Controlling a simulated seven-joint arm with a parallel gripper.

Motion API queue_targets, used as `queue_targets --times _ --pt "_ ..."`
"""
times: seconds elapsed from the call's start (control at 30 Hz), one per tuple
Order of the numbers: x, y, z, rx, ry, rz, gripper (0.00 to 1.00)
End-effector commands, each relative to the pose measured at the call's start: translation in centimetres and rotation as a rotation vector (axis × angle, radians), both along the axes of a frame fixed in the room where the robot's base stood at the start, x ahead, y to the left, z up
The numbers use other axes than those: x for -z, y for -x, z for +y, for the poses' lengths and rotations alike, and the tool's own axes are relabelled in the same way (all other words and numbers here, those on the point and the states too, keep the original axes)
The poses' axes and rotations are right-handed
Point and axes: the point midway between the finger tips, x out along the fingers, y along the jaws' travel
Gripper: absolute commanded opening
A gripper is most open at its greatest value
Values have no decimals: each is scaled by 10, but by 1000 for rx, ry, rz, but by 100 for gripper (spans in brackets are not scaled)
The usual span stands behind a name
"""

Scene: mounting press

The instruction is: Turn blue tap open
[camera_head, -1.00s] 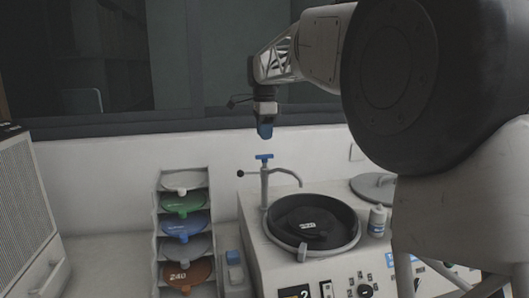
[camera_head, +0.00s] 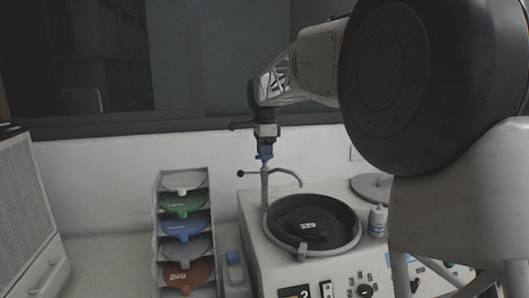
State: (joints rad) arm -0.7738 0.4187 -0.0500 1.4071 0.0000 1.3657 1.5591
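The blue tap (camera_head: 265,157) tops a grey faucet post (camera_head: 264,185) with a curved spout at the back left of the machine. The handle is mostly hidden by the fingers. The finger gap is too small to make out, so I cannot tell whether they touch or grip the handle.
A round black bowl (camera_head: 285,225) with a numbered disc sits in the machine below the spout. A rack of coloured discs (camera_head: 156,235) stands left. A white wall (camera_head: 110,175) is behind.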

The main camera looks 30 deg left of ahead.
Motion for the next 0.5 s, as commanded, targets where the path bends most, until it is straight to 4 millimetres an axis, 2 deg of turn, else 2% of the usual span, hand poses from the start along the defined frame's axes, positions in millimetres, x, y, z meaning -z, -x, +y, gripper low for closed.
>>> queue_targets --times 0.03,0.23,0.5 --pt "0 0 0 0 0 0 30" --pt "0 0 0 0 0 0 0" --pt "0 0 0 -7 0 0 0"
